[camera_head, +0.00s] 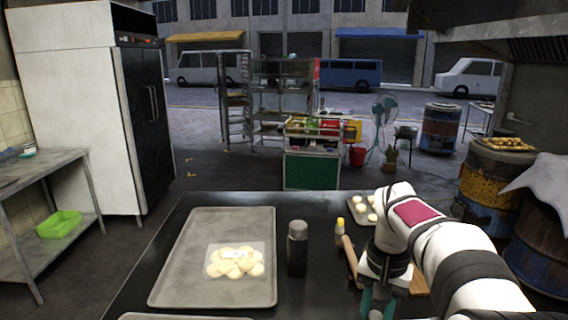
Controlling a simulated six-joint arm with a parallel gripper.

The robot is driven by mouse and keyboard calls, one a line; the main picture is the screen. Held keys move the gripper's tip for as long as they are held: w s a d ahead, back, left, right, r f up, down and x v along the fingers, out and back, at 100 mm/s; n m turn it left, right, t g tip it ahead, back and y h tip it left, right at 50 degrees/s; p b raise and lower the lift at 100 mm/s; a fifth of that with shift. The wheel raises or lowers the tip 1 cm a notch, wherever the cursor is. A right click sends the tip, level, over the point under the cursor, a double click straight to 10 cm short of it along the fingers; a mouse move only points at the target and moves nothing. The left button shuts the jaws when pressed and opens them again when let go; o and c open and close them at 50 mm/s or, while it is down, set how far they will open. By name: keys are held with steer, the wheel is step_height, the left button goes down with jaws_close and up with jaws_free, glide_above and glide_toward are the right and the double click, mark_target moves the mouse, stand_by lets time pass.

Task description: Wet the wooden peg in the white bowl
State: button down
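My gripper (378,304) points down at the table's front edge, right of centre, with its teal fingertips partly cut off by the picture's bottom edge. I cannot tell whether it is open or holds something. A slim wooden stick (349,256), perhaps the peg or a rolling pin, lies just left of my gripper and is partly covered by it. A brown wooden board (419,284) shows partly behind my arm. I cannot make out a white bowl; my arm covers much of the table's right side.
A grey tray (183,276) with a bag of pale dough balls (235,262) lies on the dark table. A small tray of dough (357,204) is behind my arm. Barrels stand at right.

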steer(key=s+a+r+n, duration=0.3)
steer(key=s+a+n, duration=0.2)
steer(key=a+n, duration=0.15)
steer(key=w+d+f, duration=0.3)
steer(key=w+d, duration=0.3)
steer(key=d, duration=0.4)
steer(key=w+d+f, duration=0.4)
steer(key=w+d, duration=0.1)
steer(key=d, duration=0.5)
steer(key=s+d+f, duration=0.2)
steer(key=d+f, duration=0.2)
steer(key=d, duration=0.4)
steer(key=s+d+f+m+t, duration=0.1)
steer(key=s+d+f, duration=0.1)
steer(key=d+f, duration=0.3)
steer(key=s+d+f+t+h, duration=0.1)
steer(key=d+f, duration=0.3)
steer(key=d, duration=0.8)
steer(key=shift+s+d+f, duration=0.25)
steer(key=shift+s+d, duration=0.1)
steer(key=shift+s, duration=0.25)
steer(key=shift+f, duration=0.55)
steer(key=shift+f, duration=0.6)
